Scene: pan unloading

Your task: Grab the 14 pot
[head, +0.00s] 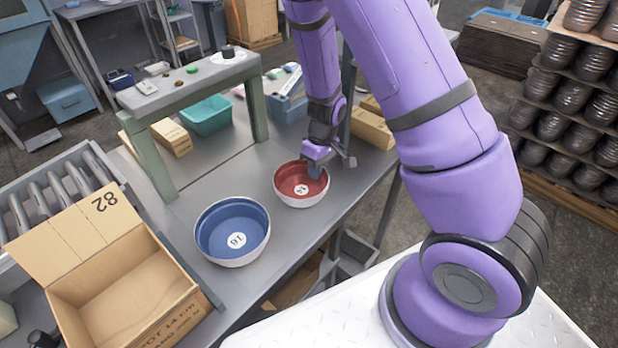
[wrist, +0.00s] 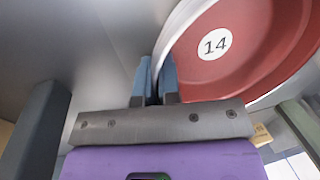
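The 14 pot (head: 290,193) is a red bowl with a white outside and a round "14" label inside. It stands on the grey table, and it also shows in the wrist view (wrist: 255,62). My gripper (head: 316,172) is at its far right rim, pointing down. In the wrist view, the two blue fingertips (wrist: 156,82) sit close together with the pot's wall between them, one inside and one outside. They look shut on the rim. The lowest part of the fingers is partly hidden by the pot's wall.
An open cardboard box marked 82 (head: 120,285) is at the lower left. A grey raised shelf (head: 190,82) stands behind, with a teal bin (head: 206,116) and cartons (head: 372,128) around it.

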